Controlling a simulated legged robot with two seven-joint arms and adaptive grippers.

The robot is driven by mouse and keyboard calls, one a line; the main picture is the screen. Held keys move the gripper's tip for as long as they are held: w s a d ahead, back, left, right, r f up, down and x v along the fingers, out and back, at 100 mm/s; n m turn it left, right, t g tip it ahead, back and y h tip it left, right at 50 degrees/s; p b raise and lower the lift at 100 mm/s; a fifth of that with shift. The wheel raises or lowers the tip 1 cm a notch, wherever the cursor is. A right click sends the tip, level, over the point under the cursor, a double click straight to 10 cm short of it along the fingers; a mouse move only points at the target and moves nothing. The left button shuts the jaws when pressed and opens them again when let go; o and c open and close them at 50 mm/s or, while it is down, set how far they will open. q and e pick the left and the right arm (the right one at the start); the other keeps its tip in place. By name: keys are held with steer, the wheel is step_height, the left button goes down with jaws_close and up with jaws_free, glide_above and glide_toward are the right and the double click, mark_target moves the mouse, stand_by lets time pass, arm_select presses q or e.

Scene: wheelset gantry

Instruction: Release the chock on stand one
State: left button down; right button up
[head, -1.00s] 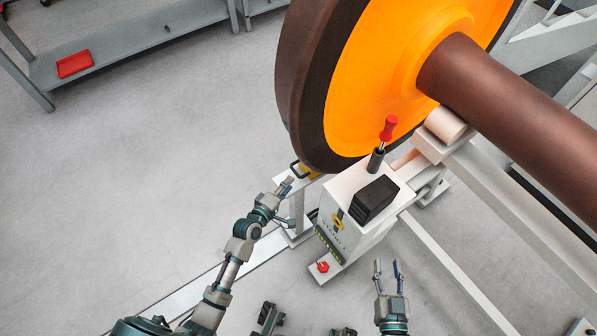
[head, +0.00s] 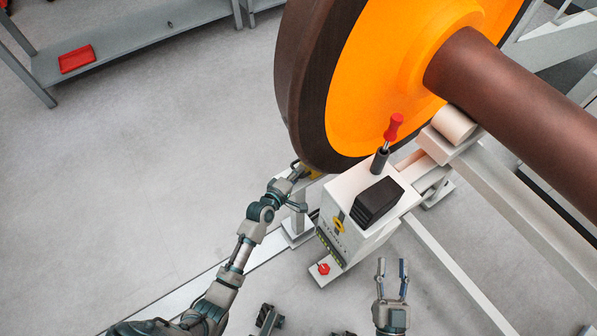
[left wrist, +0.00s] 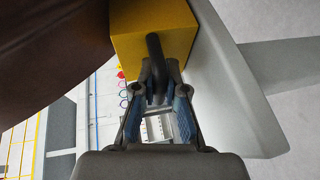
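The chock is a yellow block with a black handle, under the wheel's lower rim. In the head view only a sliver of the chock (head: 311,176) shows past my left gripper (head: 294,174). In the left wrist view the yellow chock (left wrist: 152,32) is straight ahead. Its black handle (left wrist: 156,55) lies between the fingers of my left gripper (left wrist: 158,80), which look open, with gaps beside the handle. Contact is not clear. My right gripper (head: 393,268) is open and empty, low in the head view, right of the stand box (head: 349,217).
The brown-rimmed orange wheel (head: 390,85) rises above the chock. The stand box carries a red-handled lever (head: 391,131), a black block (head: 377,201) and a red button (head: 323,268) at its foot. A grey shelf (head: 140,40) with a red tray (head: 76,59) stands upper left. Floor at left is clear.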

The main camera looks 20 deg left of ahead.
arm_select(q)
steer(key=shift+a, duration=0.4)
steer(key=shift+s+a, duration=0.15)
steer(key=shift+a, duration=0.05)
steer(key=s+a, duration=0.1)
steer(key=s+a+p, duration=0.2)
steer(key=s, duration=0.1)
steer(key=shift+r, duration=0.25)
steer(key=shift+s+a, duration=0.25)
steer(key=shift+a+f, duration=0.1)
steer(key=shift+f, duration=0.2)
steer(key=c, duration=1.3)
jaws_free()
steer(key=shift+s, duration=0.15)
steer(key=shift+o, duration=0.5)
steer(key=shift+a, duration=0.25)
steer(key=v, duration=1.2)
steer(key=shift+f, duration=0.25)
arm_select(e)
step_height(320, 180, down, 5)
steer(key=g+h, duration=0.1)
steer(key=g, duration=0.3)
steer(key=shift+a+f, duration=0.1)
arm_select(q)
steer(key=shift+d, duration=0.1)
arm_select(e)
steer(key=shift+d, duration=0.2)
